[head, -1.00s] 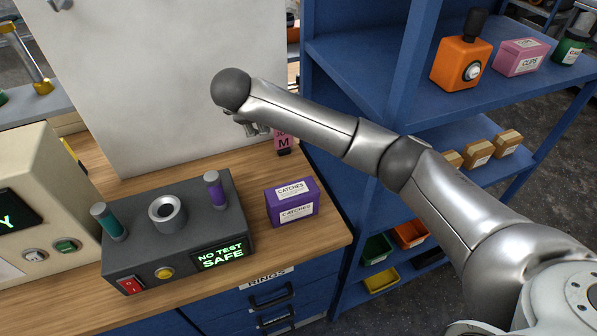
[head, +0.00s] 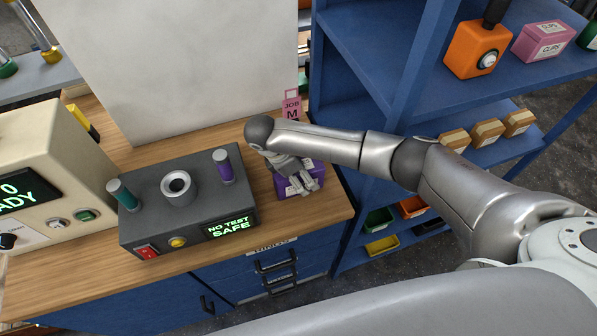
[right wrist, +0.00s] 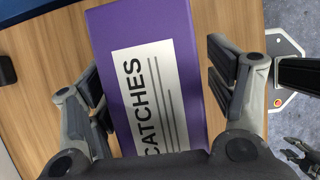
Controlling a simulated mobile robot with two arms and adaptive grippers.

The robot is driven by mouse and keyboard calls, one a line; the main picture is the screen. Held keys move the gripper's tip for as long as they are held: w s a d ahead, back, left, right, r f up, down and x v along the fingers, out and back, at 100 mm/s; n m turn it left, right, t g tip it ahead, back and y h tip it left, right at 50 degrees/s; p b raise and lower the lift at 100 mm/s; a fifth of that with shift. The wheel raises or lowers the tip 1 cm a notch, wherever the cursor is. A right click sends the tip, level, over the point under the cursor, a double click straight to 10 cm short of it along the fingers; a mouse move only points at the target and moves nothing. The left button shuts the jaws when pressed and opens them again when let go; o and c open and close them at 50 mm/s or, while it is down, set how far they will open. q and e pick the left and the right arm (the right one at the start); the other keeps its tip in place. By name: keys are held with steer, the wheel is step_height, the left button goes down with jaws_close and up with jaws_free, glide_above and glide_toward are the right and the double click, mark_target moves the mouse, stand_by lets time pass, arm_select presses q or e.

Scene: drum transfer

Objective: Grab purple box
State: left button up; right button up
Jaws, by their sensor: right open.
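The purple box (head: 287,188), labelled CATCHES, sits on the wooden counter near its right front corner, to the right of the grey test device. My right gripper (head: 301,182) is above it and hides much of its top in the head view. In the right wrist view the purple box (right wrist: 150,75) lies between the two open fingers of the right gripper (right wrist: 160,95). A small gap shows on the right side; the left fingers look very close to the box. I cannot tell whether they touch it. My left gripper is not in view.
The grey test device (head: 185,215) with teal and purple knobs stands left of the box. A pink job tag (head: 291,108) stands behind it. A blue shelf (head: 365,60) with boxes and bins rises to the right. The counter's front edge is close to the box.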

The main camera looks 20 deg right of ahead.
steer(key=shift+w+d+f, duration=0.2)
steer(key=shift+d+f, duration=0.05)
steer(key=shift+f, duration=0.4)
steer(key=shift+f, duration=0.2)
steer(key=shift+s, duration=0.1)
steer(key=shift+c, duration=0.4)
steer(key=c, duration=1)
steer(key=shift+c, duration=0.3)
steer(key=shift+r, duration=0.2)
